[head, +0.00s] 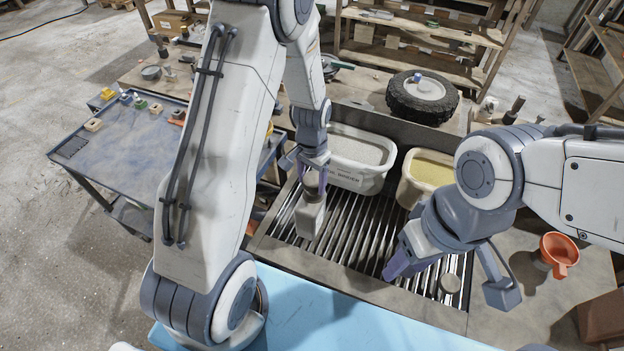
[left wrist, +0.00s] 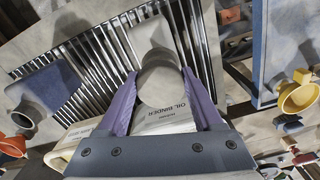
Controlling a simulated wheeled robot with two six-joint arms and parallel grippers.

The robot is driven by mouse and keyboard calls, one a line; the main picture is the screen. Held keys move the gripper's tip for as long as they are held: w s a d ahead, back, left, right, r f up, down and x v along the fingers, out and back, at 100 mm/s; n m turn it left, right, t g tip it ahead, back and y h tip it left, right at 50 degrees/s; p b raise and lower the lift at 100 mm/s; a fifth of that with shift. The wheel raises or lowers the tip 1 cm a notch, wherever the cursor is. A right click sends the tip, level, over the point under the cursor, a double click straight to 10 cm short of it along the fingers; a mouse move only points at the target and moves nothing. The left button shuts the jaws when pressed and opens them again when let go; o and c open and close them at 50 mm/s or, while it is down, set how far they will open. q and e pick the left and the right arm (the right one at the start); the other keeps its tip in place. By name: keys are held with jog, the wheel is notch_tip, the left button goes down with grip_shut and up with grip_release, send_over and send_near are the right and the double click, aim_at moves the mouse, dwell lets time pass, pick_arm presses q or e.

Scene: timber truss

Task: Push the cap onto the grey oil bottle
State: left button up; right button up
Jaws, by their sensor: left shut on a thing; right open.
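The grey oil bottle (head: 308,217) stands on the slatted metal grate in the head view. Its sloping grey shoulders show in the left wrist view (left wrist: 150,35). My left gripper (head: 313,168) is directly above it, its purple fingers shut on a round beige-grey cap (left wrist: 160,78). The cap is in line with the bottle's top and hides the neck, so I cannot tell how far it sits on it. My right gripper (head: 450,278) is open at the right end of the grate, away from the bottle.
A white bin (head: 340,178) of grey granules and a bin of yellow granules (head: 428,172) stand behind the grate (head: 345,240). A pale disc (head: 451,284) is by my right gripper. An orange funnel (head: 560,255) is at right, a blue-grey table (head: 115,145) at left.

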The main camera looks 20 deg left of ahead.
pick_arm(q)
jog(key=shift+f+b, duration=0.4)
jog(key=shift+f, duration=0.2)
dwell(0.3)
jog(key=o, duration=1.4)
jog(key=shift+r, duration=0.1)
jog(key=shift+r, duration=0.15)
jog(key=shift+r+p, duration=2.6)
jog(key=shift+r, duration=0.3)
